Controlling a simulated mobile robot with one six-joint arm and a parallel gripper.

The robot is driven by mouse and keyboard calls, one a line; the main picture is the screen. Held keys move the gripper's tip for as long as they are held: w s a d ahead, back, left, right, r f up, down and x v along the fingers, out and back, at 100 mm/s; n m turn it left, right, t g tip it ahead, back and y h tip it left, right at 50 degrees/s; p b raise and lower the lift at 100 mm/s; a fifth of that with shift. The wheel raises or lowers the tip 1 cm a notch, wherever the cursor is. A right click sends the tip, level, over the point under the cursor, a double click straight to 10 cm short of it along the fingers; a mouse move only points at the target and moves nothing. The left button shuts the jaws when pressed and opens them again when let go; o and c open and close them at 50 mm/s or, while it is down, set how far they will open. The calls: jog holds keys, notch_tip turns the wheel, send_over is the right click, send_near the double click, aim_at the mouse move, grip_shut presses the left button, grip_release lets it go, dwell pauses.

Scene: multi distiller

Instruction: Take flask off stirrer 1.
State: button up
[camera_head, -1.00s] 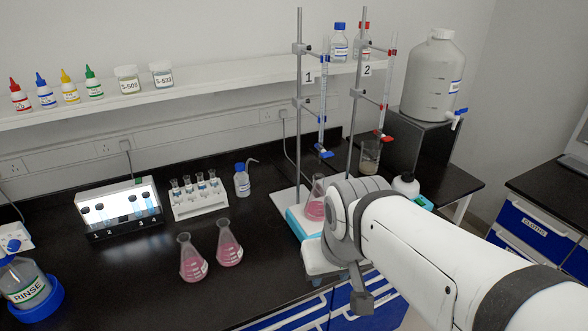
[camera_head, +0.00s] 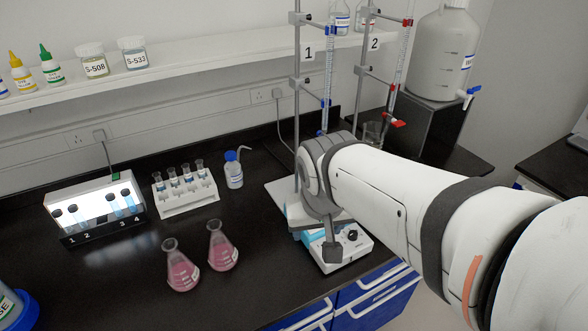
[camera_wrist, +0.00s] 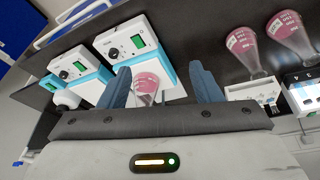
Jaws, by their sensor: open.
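Stirrer 1 (camera_head: 346,250) is the white and blue stirrer beneath the stand marked 1 in the head view; my arm covers much of it. It also shows in the wrist view (camera_wrist: 124,40), seen from its control side. The conical flask with pink liquid (camera_wrist: 147,82) shows at this stirrer in the wrist view, partly hidden by my gripper's body. In the head view this flask is hidden behind my arm. My gripper (camera_wrist: 164,78) is open, with one blue-grey finger on each side of the flask in the picture. I cannot tell whether either finger touches it.
Two more pink flasks (camera_head: 182,272) (camera_head: 222,251) stand on the black bench to the left. Burette stands 1 (camera_head: 297,100) and 2 (camera_head: 361,85) rise close behind my arm. A second stirrer (camera_wrist: 72,72) sits beside the first.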

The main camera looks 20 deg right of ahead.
jog(key=shift+o, duration=1.3)
jog(key=w+d+f+m+t+h+b, duration=0.1)
jog(key=w+f+m+b, duration=0.3)
jog(key=w, duration=0.5)
notch_tip(320, 180, down, 3)
jog(key=shift+w+d+f+m+h+b, duration=0.15)
jog(key=shift+w+d+m+h+b, duration=0.35)
jog(key=shift+b, duration=0.45)
jog(key=shift+t, duration=0.3)
jog(key=w+d+p, duration=0.1)
jog(key=w+d, duration=0.1)
jog(key=w, duration=0.1)
jog(key=w+d+p, duration=0.1)
jog(key=w+d, duration=0.1)
jog(key=w, duration=0.1)
jog(key=w+d+p, duration=0.1)
jog(key=w+d, duration=0.1)
jog(key=w, duration=0.2)
jog(key=shift+d, duration=0.1)
jog(key=x, duration=0.3)
jog(key=shift+w+d, duration=0.1)
jog(key=shift+w, duration=0.1)
jog(key=c, duration=1.5)
jog(key=shift+b, duration=0.4)
